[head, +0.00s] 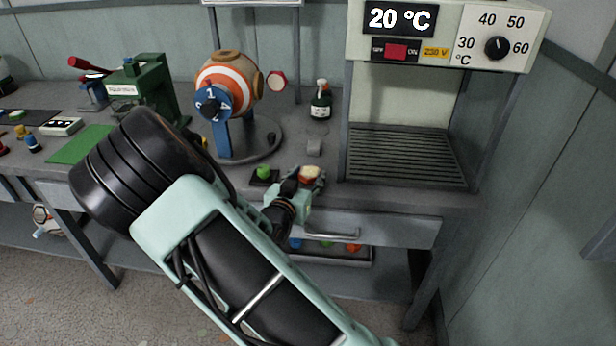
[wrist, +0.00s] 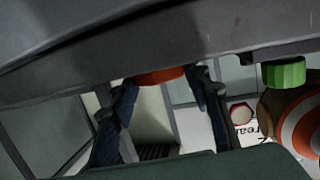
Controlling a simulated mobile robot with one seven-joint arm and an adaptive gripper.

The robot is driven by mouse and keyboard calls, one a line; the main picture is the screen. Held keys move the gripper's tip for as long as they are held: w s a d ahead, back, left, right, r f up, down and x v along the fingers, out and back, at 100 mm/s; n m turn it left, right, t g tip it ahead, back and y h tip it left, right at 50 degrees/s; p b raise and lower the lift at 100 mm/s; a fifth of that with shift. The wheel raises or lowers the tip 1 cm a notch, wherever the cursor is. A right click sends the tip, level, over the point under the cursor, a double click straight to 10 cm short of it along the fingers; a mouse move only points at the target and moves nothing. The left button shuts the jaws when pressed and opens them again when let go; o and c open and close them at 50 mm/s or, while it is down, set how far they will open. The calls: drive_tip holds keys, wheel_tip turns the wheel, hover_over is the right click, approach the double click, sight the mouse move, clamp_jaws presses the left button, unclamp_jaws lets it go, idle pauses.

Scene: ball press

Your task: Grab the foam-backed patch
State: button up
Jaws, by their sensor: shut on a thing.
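The foam-backed patch (head: 311,173), a small piece with a cream top and a red part, is at the front edge of the bench. My gripper (head: 301,182) is shut on it. In the wrist view, the fingers of my gripper (wrist: 160,92) stand on either side of the patch's red-orange part (wrist: 160,76). The rest of the patch is hidden there by the dark grey surface across the top of the picture. I cannot tell whether the patch touches the bench.
A green knob (head: 263,172) on a dark pad is just left of my gripper. The heater cabinet's grille (head: 405,157) is right. A drawer (head: 385,230) is below.

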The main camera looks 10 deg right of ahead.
drive_tip(key=shift+r, duration=0.55)
drive_tip(key=s+r+p, duration=0.7)
drive_tip(key=s+r, duration=0.4)
drive_tip(key=s, duration=0.1)
drive_tip(key=shift+a+r, duration=0.2)
drive_tip(key=shift+a, duration=0.2)
drive_tip(key=s+p, duration=0.1)
drive_tip(key=p, duration=0.6)
drive_tip(key=shift+s+d+r, duration=0.1)
drive_tip(key=shift+s+r, duration=0.05)
drive_tip(key=shift+s, duration=0.2)
drive_tip(key=shift+s+d+p, duration=0.1)
drive_tip(key=shift+d+p, duration=0.05)
drive_tip(key=shift+p, duration=0.15)
